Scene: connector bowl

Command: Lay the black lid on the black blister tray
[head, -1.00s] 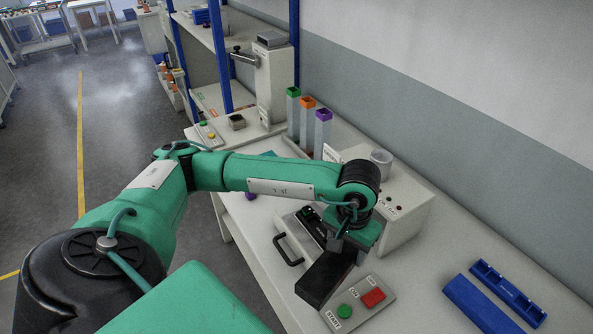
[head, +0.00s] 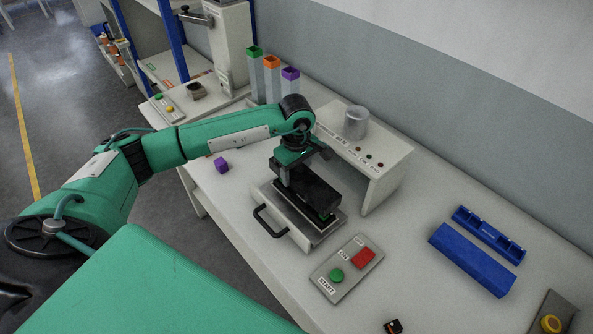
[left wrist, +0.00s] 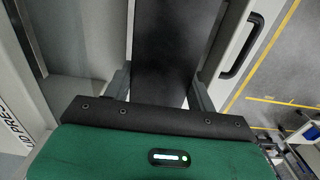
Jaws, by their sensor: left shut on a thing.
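My left gripper (head: 292,178) is shut on the black lid (head: 312,190), a flat dark slab, over the pulled-out drawer of the press. In the left wrist view the lid (left wrist: 172,45) runs away from between the two fingers. The black blister tray (head: 304,211) lies in the drawer under the lid; only a dark edge of it shows, and the lid hides most of it. Lid and tray look roughly lined up and very close; I cannot tell whether they touch. My right gripper is not in view.
The drawer (head: 299,237) has a black handle (head: 268,221) and sits before the grey lid press (head: 385,168). A button box (head: 346,268) stands close in front. Blue trays (head: 472,260) lie at the right, a purple cube (head: 221,165) at the left. The table between is clear.

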